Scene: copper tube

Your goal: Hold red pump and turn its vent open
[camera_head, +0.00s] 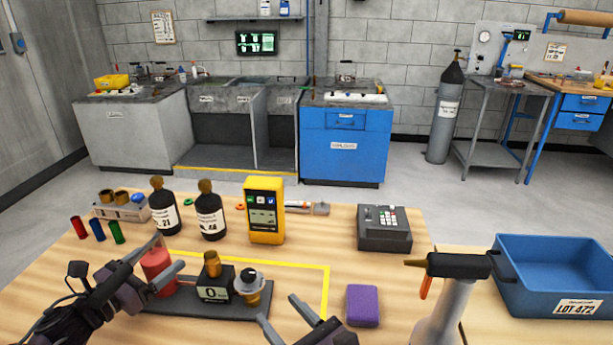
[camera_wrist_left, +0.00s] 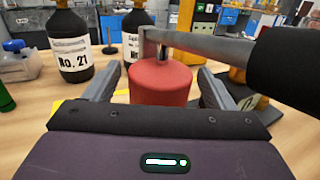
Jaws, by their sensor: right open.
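The red pump (camera_head: 158,268) has a red cylindrical body on a dark base plate (camera_head: 215,308). A black box (camera_head: 214,292) reading 0, with a brass top, and a round pale dial-like fitting (camera_head: 250,278) with a dark centre and brass lower part stand on that plate. I cannot tell which part is the vent. My left gripper (camera_head: 156,268) is open, its fingers either side of the red body (camera_wrist_left: 160,83), with narrow gaps in the left wrist view. A grey bar (camera_wrist_left: 210,45) with a black grip crosses above it. My right gripper (camera_head: 278,309) is open and empty, in front of the plate.
Two dark bottles (camera_head: 163,207) and a yellow meter (camera_head: 264,212) stand behind the pump. A purple block (camera_head: 362,306), a spray bottle (camera_head: 440,305) and a blue bin (camera_head: 553,275) are to the right. Small coloured tubes (camera_head: 97,229) stand at the left.

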